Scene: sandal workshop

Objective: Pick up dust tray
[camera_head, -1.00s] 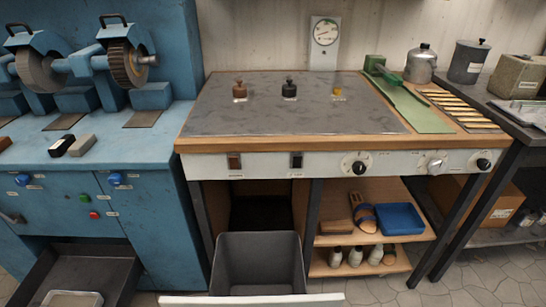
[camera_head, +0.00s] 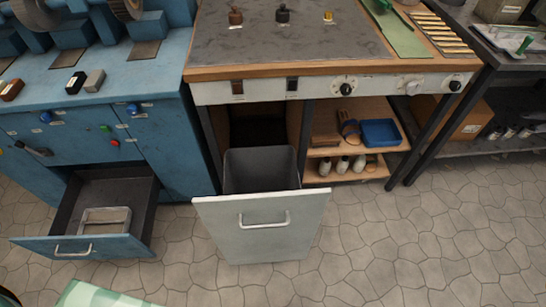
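A pale grey rectangular tray (camera_head: 104,220), which looks like the dust tray, lies in the open blue drawer (camera_head: 140,205) at the lower left. Its inside looks greyish-brown. The drawer is pulled out below the blue grinder bench (camera_head: 160,105), and its front has a metal handle. A second tray, blue and shallow (camera_head: 380,132), sits on the wooden shelf under the middle bench. Neither of my grippers can be made out, so nothing shows in their hold.
A pull-out bin (camera_head: 260,170) with a pale front panel (camera_head: 262,228) stands open right of the drawer, with a floor gap between. The stone floor (camera_head: 420,240) is clear at the right. A pale green-and-white shape, unclear, cuts into the lower left edge.

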